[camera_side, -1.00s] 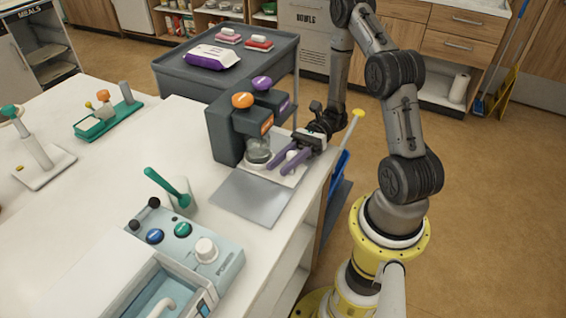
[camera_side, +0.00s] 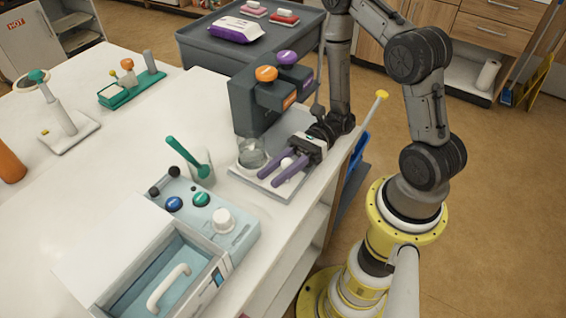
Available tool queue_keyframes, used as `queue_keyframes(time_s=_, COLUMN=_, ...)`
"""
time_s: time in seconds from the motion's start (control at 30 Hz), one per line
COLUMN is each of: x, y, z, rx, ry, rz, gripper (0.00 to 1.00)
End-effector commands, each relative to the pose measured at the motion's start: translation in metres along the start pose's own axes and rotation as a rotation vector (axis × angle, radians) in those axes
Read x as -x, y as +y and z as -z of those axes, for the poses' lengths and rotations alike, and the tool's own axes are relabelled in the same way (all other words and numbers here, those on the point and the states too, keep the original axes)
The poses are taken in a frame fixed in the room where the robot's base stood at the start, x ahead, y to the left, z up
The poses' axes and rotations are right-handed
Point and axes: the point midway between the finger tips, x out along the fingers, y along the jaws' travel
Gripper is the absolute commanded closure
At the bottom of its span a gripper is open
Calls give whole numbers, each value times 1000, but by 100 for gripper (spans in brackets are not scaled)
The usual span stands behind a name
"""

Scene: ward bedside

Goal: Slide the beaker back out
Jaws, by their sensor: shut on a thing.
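My gripper (camera_side: 280,172) reaches in from the right, low over the plate. Its two purple fingers lie just right of the beaker, with a small white rounded piece (camera_side: 287,163) between them. I take this piece to be part of the beaker's grip; the exact contact is too small to see. My gripper is shut on the beaker.
A green-handled tool in a holder (camera_side: 200,170) stands left of the plate. A pale blue device (camera_side: 210,225) with knobs and an open basin sits nearer the camera. A yellow-tipped rod (camera_side: 375,105) rises beside the counter's right edge.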

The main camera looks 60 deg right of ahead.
Motion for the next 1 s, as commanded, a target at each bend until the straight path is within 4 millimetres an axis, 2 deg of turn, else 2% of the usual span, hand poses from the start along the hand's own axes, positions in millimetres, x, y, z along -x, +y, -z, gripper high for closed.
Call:
queue_keyframes(time_s=0.23, x=-2, y=1, z=0, rx=-2, ry=-2, rz=-4, gripper=100)
queue_keyframes(time_s=0.27, x=-2, y=1, z=0, rx=-2, ry=-2, rz=-4, gripper=62)
queue_keyframes(time_s=0.4, x=-2, y=1, z=0, rx=-3, ry=-1, rz=-4, gripper=37)
queue_keyframes(time_s=0.77, x=1, y=0, z=0, rx=-2, ry=-1, rz=-3, gripper=36)
queue_keyframes(time_s=0.87, x=8, y=0, z=0, rx=-2, ry=-1, rz=1, gripper=36)
queue_keyframes(time_s=1.0, x=28, y=-1, z=0, rx=-1, ry=-1, rz=4, gripper=36)
